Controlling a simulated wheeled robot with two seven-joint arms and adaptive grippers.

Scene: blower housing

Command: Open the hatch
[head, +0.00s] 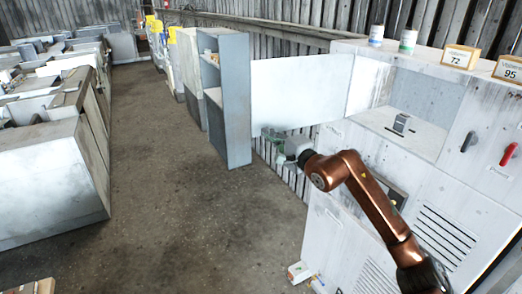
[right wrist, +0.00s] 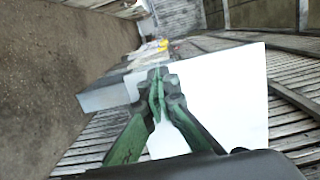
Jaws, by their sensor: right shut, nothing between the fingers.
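The white blower housing (head: 325,235) stands at the right. Its hatch (head: 300,90), a flat pale panel, stands swung out to the left of the compartment opening, which is exposed. A small grey part (head: 401,123) sits on the compartment floor. My right gripper (head: 268,132), with green fingers, is at the hatch's lower left corner, shut and empty. In the right wrist view, the shut fingertips (right wrist: 156,78) overlap the left part of the hatch (right wrist: 235,95). I cannot tell whether they touch it. My left gripper is out of view.
A grey shelf cabinet (head: 237,100) stands just left of the hatch. Jars (head: 408,41) and number signs (head: 459,57) stand on top of the housing. A small box (head: 298,272) lies at its foot. The floor aisle (head: 165,200) is clear.

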